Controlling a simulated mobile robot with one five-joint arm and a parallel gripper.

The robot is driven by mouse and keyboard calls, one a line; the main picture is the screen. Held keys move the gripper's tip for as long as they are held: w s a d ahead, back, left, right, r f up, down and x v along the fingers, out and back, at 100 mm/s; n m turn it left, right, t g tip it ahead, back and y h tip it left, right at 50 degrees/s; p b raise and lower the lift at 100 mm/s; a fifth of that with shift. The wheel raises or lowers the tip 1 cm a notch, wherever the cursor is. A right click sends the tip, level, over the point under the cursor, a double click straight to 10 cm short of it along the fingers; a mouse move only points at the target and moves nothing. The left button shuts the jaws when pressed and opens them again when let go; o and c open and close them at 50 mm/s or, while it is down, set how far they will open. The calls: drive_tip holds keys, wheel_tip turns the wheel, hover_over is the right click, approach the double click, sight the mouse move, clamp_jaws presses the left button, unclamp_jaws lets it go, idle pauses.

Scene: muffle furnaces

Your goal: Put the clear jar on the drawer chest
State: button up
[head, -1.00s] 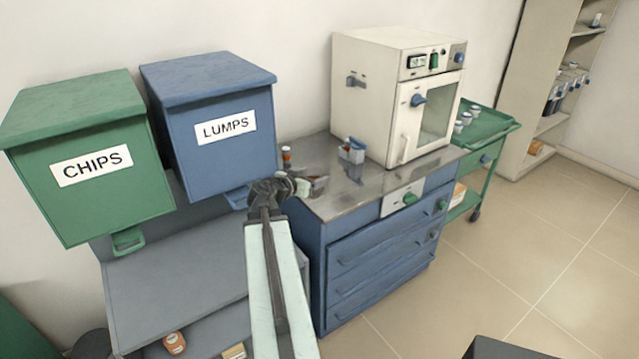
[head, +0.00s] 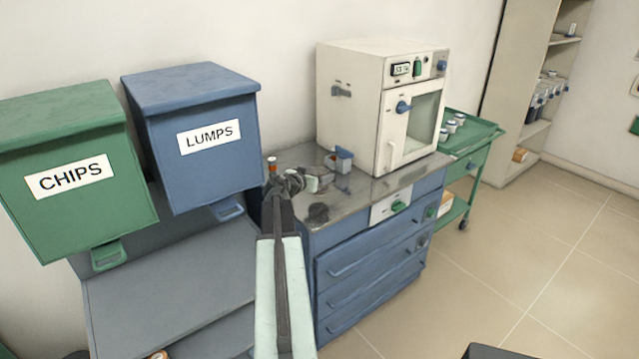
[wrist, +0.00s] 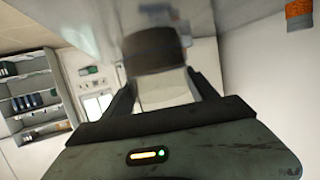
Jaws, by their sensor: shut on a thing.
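My gripper (head: 303,182) is shut on the clear jar (head: 320,178), over the left part of the drawer chest's metal top. In the wrist view the jar (wrist: 165,92) sits between my two fingers (wrist: 158,85), with a dark round end (wrist: 153,48) beyond them. The drawer chest (head: 372,275) is blue with several drawers. A dark patch like a shadow lies on its top below the jar. I cannot tell whether the jar touches the top.
A white furnace (head: 365,105) stands on the chest's far right. A green cart (head: 478,130) is right. The chest's front top is clear.

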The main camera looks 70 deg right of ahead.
drive_tip(key=shift+d, duration=0.3)
drive_tip(key=f+b, duration=0.4)
drive_tip(key=shift+d, duration=0.3)
drive_tip(key=shift+r, duration=0.2)
drive_tip(key=shift+f, duration=0.15)
drive_tip(key=o, duration=1.7)
drive_tip(key=shift+o, duration=0.2)
drive_tip(key=shift+r+p, duration=0.3)
drive_tip(key=shift+p, duration=0.05)
drive_tip(key=p+v, duration=0.3)
drive_tip(key=v, duration=0.9)
